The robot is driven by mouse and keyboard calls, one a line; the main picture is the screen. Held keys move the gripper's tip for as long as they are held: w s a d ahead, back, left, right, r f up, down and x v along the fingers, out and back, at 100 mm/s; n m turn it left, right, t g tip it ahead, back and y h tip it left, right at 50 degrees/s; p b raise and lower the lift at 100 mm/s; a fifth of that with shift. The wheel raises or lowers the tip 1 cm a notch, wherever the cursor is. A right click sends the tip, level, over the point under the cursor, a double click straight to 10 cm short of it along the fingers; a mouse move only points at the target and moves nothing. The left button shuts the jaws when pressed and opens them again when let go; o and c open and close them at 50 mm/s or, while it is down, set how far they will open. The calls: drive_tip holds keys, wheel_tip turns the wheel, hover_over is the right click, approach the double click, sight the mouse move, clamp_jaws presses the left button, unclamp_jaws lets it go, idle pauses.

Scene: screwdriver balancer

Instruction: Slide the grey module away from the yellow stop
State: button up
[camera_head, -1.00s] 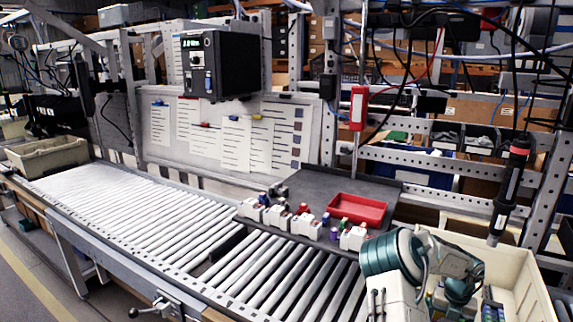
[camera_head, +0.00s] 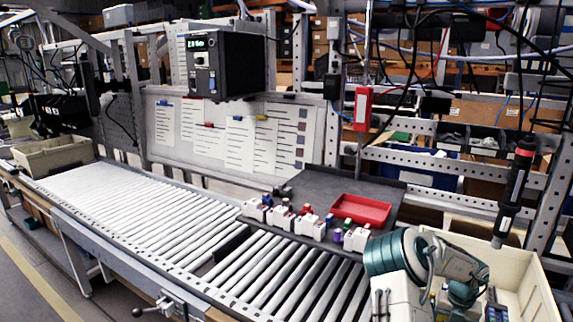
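I cannot make out a clear grey module or yellow stop in the head view. Several small white blocks (camera_head: 311,227) with coloured tops stand in a row along the front edge of a dark grey mat (camera_head: 325,187). A small dark grey object lies on the mat's left part, too small to identify. My arm (camera_head: 392,252), teal and white, is folded at the lower right, in front of a cream bin. My gripper's fingers cannot be seen, so what they hold, if anything, is hidden.
An empty-looking roller conveyor (camera_head: 130,208) runs from far left to front centre. A red tray (camera_head: 360,209) sits on the mat. The cream bin (camera_head: 525,285) is at the right. A black screwdriver (camera_head: 513,190) hangs above the bin. A beige tote (camera_head: 52,156) stands far left.

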drive_tip(key=shift+s+a+p, duration=0.4)
drive_tip(key=shift+s+a, duration=0.15)
drive_tip(key=shift+s, duration=0.35)
idle(2.9)
drive_tip(key=o, duration=1)
drive_tip(key=shift+w, duration=0.1)
drive_tip(key=shift+r+p, duration=0.95)
drive_tip(key=shift+r, duration=0.1)
wheel_tip(320, 180, up, 12)
drive_tip(key=p, duration=0.9)
drive_tip(key=shift+w+d, duration=0.25)
drive_tip(key=shift+w, duration=0.05)
